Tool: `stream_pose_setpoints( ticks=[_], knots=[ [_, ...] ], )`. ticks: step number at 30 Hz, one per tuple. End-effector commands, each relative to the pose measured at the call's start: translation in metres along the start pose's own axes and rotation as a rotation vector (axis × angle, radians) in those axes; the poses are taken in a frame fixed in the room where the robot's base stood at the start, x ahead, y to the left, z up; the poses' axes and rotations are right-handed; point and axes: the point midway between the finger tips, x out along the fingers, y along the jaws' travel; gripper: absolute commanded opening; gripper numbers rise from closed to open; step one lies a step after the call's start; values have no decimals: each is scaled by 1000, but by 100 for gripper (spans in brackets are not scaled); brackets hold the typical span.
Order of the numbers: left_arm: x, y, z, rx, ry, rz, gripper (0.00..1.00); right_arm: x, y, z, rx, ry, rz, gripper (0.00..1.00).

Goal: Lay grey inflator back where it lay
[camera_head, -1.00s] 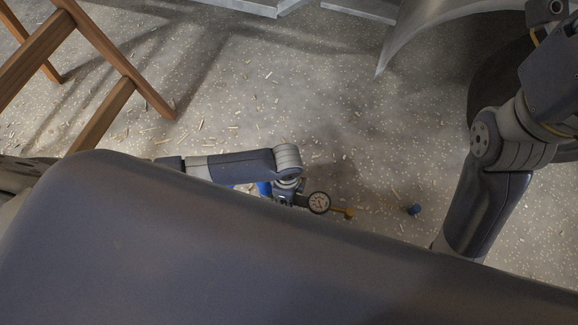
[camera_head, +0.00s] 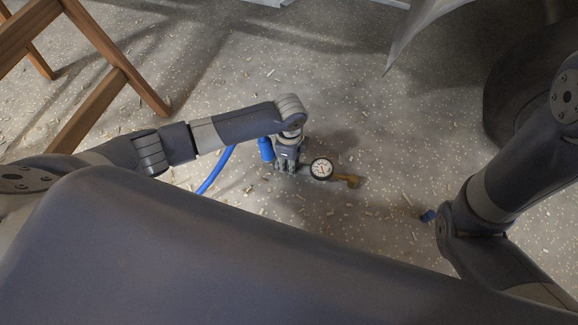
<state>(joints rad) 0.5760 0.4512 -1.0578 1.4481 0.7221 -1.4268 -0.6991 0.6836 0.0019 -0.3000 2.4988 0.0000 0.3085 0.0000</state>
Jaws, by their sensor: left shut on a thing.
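The grey inflator shows as a round white dial gauge (camera_head: 321,169) with a brass-coloured end on its right and a blue part and blue hose (camera_head: 216,171) on its left. My left gripper (camera_head: 287,160) is shut on the inflator's body, seen from above, and hides part of it. The inflator is over the speckled floor; I cannot tell whether it touches it. My right arm comes down at the right, but its gripper is out of view.
A wooden frame with slanted legs (camera_head: 115,80) stands at the upper left. Wood chips litter the floor.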

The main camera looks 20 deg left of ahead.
Motion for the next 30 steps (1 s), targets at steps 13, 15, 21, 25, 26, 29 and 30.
stream_pose_setpoints(
  ticks=[13, 15, 21, 25, 26, 29, 30],
  knots=[
    [20, -1, 0, -1, 1, -3, 0, -6, -3, -6, -1, 10, -4, 40],
    [20, -1, 0, -1, 1, -3, 0, -6, -3, -6, -1, 11, -4, 40],
    [24, 0, 0, -1, 0, -1, 36, -6, -3, -7, -1, 11, -4, 40],
    [24, 0, 0, -1, 0, -1, 45, -6, -3, -7, -1, 11, -4, 40],
    [24, 0, 0, -1, 0, 0, 45, -6, -3, -7, -1, 11, -4, 40],
    [24, 0, 0, -1, -1, -1, 45, -7, -3, -7, -1, 11, -4, 40],
    [24, 0, 0, -1, -1, -1, 45, -7, -3, -7, -1, 11, -4, 40]
  ],
)
